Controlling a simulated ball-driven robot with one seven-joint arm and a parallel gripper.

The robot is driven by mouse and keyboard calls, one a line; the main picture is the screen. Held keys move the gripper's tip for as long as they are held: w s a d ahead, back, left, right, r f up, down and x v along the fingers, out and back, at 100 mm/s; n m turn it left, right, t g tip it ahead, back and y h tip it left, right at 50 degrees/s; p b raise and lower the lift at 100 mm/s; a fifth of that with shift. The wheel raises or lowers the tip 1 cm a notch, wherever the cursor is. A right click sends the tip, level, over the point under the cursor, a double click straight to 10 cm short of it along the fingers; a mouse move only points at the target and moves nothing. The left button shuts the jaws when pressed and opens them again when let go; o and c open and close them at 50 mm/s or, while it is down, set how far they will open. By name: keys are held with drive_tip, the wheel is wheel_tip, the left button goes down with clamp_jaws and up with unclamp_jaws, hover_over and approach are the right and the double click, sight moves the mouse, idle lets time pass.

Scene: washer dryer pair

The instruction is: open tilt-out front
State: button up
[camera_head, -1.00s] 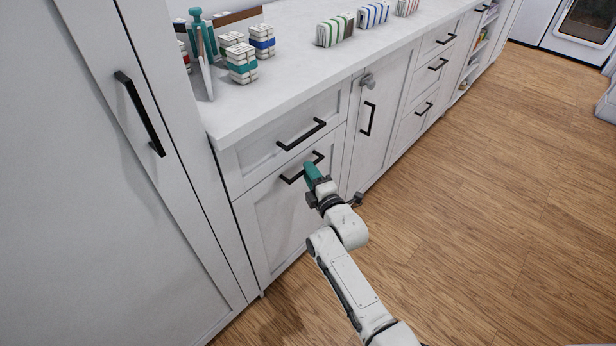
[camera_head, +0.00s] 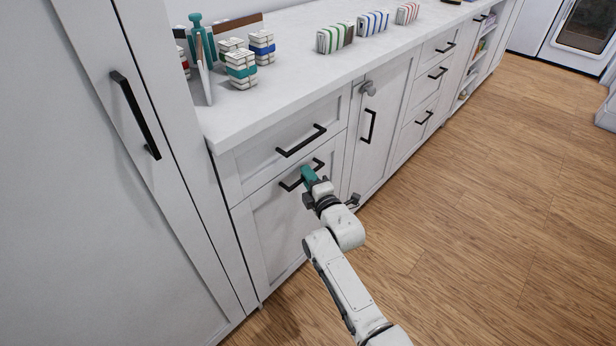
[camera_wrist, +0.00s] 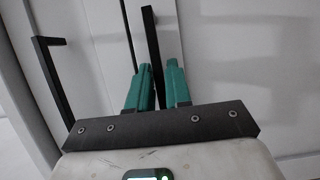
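The white front panel (camera_head: 286,222) below the top drawer is closed, flush with the cabinet. Its black bar handle (camera_head: 290,187) sits near its top edge. My gripper (camera_head: 307,174) with teal fingers is at this handle. In the wrist view, the handle (camera_wrist: 149,30) runs between the two fingers of my gripper (camera_wrist: 158,70). The fingers are apart, one on each side of the bar, with a gap visible on the right side. Whether the left finger touches the bar is unclear. The lower part of the handle is partly hidden by the fingers.
A top drawer handle (camera_head: 301,140) is just above; it also shows left in the wrist view (camera_wrist: 52,80). A door with a handle (camera_head: 368,127) is to the right, a tall cabinet (camera_head: 95,200) to the left. The wooden floor (camera_head: 490,210) is clear.

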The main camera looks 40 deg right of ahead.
clamp_jaws()
drive_tip(key=s+f+t+h+b, duration=0.1)
drive_tip(key=s+f+b, duration=0.2)
drive_tip(key=s, duration=0.6)
drive_tip(key=s+f+m+t+b, duration=0.1)
drive_tip(key=s+f+b, duration=0.3)
drive_tip(key=s, duration=0.6)
drive_tip(key=s+f+m+t+h+b, duration=0.1)
drive_tip(key=s+f+b, duration=0.3)
drive_tip(key=s, duration=0.5)
drive_tip(key=shift+s+d+t+h, duration=0.3)
drive_tip(key=shift+d+t, duration=0.15)
drive_tip(key=shift+t, duration=0.15)
drive_tip(key=shift+f, duration=0.1)
drive_tip(key=shift+o, duration=1.8)
unclamp_jaws()
